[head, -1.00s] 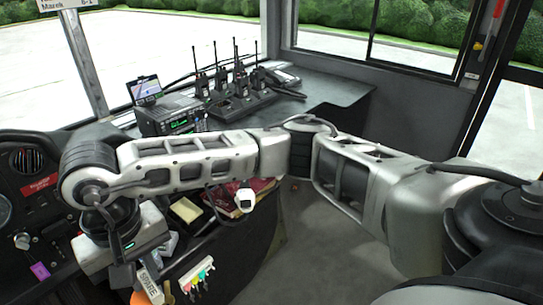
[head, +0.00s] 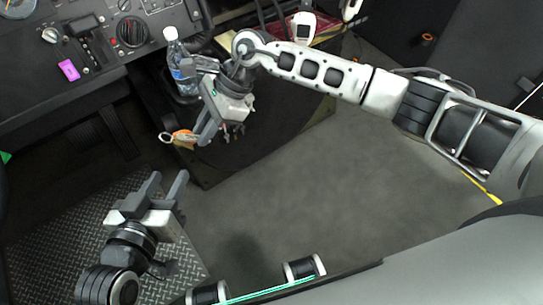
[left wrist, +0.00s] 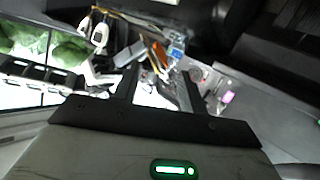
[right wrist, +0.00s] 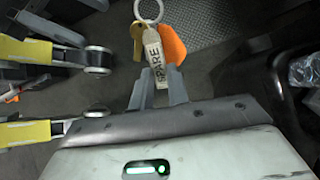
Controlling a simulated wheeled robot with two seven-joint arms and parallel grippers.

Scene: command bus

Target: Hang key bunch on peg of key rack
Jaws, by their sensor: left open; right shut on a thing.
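My right gripper (head: 203,138) is shut on the key bunch beside the dash in the head view. The bunch has a metal ring (head: 166,137) and an orange fob (head: 184,136). In the right wrist view the grey tag marked SPARE (right wrist: 153,52) sits between the fingers (right wrist: 158,84), with the ring (right wrist: 150,12), a brass key (right wrist: 137,38) and the orange fob (right wrist: 172,43) beyond the fingertips. My left gripper (head: 166,182) is open and empty, lower in the head view and apart from the bunch. The key rack's pegs cannot be made out; the right gripper covers that area.
A water bottle (head: 178,62) stands close behind the right gripper. The dash with a purple item (head: 68,70) is at upper left. A white handset (head: 303,26) is by the counter. The grey floor (head: 300,195) in the middle is clear.

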